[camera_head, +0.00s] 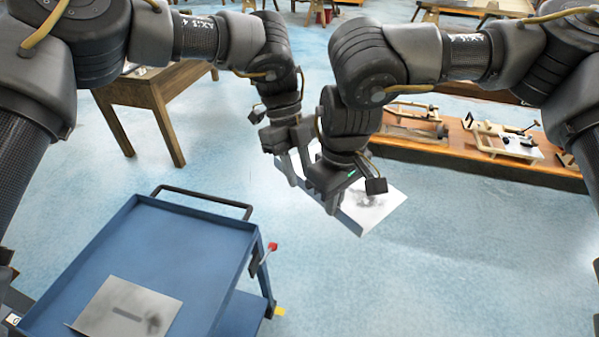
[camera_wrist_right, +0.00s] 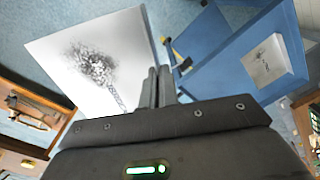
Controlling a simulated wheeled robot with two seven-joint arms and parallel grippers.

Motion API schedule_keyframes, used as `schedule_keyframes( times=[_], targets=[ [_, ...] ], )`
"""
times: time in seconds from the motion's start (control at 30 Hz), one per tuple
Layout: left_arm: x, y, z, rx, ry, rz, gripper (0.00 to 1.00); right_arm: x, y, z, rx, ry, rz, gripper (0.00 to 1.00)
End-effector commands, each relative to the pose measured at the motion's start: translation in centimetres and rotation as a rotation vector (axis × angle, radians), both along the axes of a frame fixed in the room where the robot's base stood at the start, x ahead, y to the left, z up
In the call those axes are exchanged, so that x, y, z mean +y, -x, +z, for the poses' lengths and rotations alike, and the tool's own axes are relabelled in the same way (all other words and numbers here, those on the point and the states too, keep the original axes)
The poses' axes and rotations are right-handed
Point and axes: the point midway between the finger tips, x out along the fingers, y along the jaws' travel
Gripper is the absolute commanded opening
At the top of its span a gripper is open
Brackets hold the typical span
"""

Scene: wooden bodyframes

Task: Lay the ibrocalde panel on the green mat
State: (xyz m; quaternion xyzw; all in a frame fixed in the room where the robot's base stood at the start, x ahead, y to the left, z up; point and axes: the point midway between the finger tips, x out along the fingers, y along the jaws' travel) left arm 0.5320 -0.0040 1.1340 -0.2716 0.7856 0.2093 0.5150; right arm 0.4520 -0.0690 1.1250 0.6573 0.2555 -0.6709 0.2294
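A thin white panel (camera_head: 378,203) with a dark speckled patch hangs in the air at the middle of the head view. It fills the upper left of the right wrist view (camera_wrist_right: 92,60). My right gripper (camera_head: 350,222) is at the panel's near left edge; in the wrist view its fingers (camera_wrist_right: 158,82) are close together on that edge. My left gripper (camera_head: 291,172) is by the panel's far left part; its grip is hidden by the angle. No label shows whether this is the ibrocalde panel. I cannot make out a green mat.
A blue cart (camera_head: 190,245) stands at the lower left, with another pale plate (camera_head: 128,308) on it. A wooden table (camera_head: 150,90) stands behind it. A low wooden bench (camera_head: 470,160) with wooden frames and tools lies at the right. The blue floor between is clear.

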Motion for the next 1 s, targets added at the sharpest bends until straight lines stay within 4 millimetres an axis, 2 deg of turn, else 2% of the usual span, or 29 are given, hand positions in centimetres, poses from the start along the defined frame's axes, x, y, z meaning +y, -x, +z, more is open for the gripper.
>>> schedule_keyframes(
  times=[0.17, 0.43, 0.67, 0.87, 1.0],
  targets=[
    [-0.22, 0.35, -0.9, 0.001, 0.001, 0.0, 0.28, 0.0, -0.02, 0.06, -0.001, -0.001, 0.0, 0.0],
    [-0.25, 0.38, -1.0, 0.0, 0.001, 0.0, 0.28, 0.0, -0.02, 0.06, -0.001, -0.001, 0.0, 0.0],
    [-0.26, 0.37, -0.98, 0.0, 0.001, 0.0, 0.0, 0.0, -0.02, 0.06, -0.001, -0.001, 0.0, 0.0],
    [-0.26, 0.37, -0.97, 0.0, 0.001, 0.0, 0.0, 0.01, -0.02, 0.05, -0.001, -0.001, 0.0, 0.0],
    [-0.29, 0.35, -0.91, -0.001, 0.002, 0.0, 0.0, 0.01, -0.02, 0.06, -0.001, -0.001, 0.0, 0.16]
  ],
)
